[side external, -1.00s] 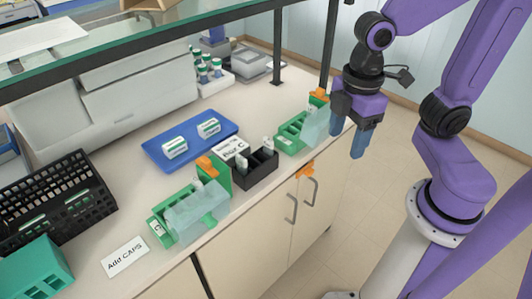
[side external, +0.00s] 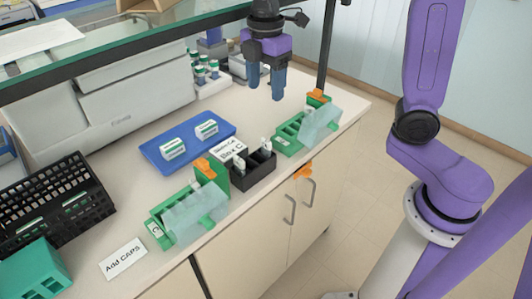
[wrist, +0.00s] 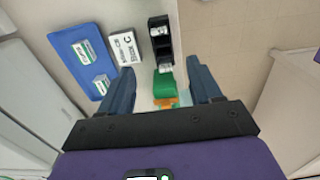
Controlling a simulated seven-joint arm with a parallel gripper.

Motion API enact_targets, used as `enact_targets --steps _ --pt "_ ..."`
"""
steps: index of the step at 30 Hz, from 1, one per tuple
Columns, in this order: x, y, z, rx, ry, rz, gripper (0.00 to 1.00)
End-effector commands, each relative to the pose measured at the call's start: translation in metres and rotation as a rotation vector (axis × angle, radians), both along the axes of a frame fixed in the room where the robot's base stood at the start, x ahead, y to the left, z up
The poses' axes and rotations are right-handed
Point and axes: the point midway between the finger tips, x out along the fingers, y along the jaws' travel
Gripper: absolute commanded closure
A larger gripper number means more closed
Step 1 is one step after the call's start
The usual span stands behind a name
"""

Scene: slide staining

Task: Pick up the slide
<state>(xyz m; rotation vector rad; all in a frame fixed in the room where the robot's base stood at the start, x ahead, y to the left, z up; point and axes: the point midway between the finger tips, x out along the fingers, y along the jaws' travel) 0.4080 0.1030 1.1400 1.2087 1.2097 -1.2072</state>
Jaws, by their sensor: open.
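Small pale slides stand upright in the black box (side external: 256,180) near the bench's front edge. One slide (side external: 266,144) is at its right end and another (side external: 240,161) at its left end. The wrist view shows the box (wrist: 152,45) with pale slide ends, one (wrist: 165,68) at the end nearest me. My gripper (side external: 266,84) is open and empty, pointing down above the bench, behind and above the black box and apart from it. In the wrist view its blue fingers (wrist: 160,68) are spread wide.
Green racks with clear covers stand on both sides of the box, the left one (side external: 158,229) and the right one (side external: 288,134). A white Box C card (side external: 227,150) and a blue tray (side external: 163,148) with two small cartons lie left. Glass shelving hangs above the back.

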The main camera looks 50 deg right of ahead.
Motion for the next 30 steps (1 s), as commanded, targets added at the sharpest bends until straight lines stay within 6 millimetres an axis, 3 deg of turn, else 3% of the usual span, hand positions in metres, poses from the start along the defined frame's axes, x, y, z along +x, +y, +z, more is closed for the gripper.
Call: enact_targets --steps 18,26,30 --pt "-0.001 -0.001 -0.106 -0.003 0.005 -0.002 0.36" --pt "0.000 -0.001 -0.123 -0.001 0.002 -0.002 0.36" --pt "0.000 -0.003 -0.140 -0.003 0.005 -0.002 0.36"
